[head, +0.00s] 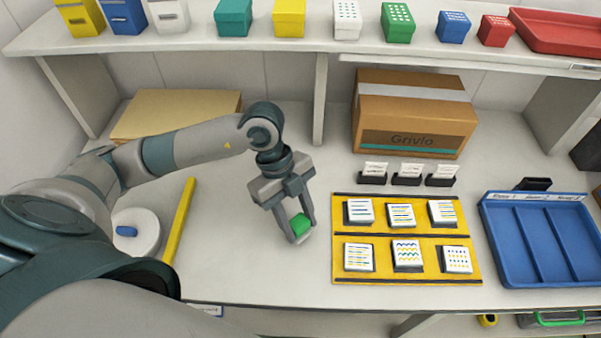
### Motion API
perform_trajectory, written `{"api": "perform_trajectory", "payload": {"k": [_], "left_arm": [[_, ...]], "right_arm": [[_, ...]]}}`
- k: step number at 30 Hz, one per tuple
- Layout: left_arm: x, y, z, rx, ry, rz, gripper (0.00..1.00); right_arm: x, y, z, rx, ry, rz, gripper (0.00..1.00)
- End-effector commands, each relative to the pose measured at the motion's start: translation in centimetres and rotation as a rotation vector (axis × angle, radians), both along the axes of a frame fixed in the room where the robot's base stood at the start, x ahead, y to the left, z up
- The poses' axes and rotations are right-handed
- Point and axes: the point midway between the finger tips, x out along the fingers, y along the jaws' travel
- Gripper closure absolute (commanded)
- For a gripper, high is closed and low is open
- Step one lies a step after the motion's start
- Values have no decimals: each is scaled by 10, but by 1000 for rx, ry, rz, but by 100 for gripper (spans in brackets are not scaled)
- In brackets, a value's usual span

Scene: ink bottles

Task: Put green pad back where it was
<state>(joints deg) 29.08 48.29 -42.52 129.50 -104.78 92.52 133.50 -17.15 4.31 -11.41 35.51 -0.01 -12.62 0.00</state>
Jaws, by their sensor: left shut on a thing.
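The green pad (299,223) is between the fingers of my left gripper (300,229), which is shut on it. The gripper points down over the bare middle of the white table, left of the yellow board. A pale edge shows under the pad; I cannot tell whether it touches the table. My right gripper is not in view.
A yellow board (408,234) with several patterned white tiles lies to the right. At left, a blue piece (126,230) sits on a white round base (142,247) near a yellow bar (180,220).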

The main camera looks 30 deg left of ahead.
Motion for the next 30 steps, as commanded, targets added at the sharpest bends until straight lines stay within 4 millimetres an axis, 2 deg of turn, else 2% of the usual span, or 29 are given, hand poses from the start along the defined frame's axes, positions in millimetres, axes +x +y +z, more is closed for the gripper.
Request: {"api": "perform_trajectory", "payload": {"k": [5,14,20,30], "left_arm": [[0,0,0,0,0,0,80],[8,4,2,1,0,2,80],[36,17,4,0,1,5,80],[100,48,4,-1,1,4,80]], "right_arm": [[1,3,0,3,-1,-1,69],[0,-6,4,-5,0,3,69],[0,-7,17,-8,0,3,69],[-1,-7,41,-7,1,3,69]]}}
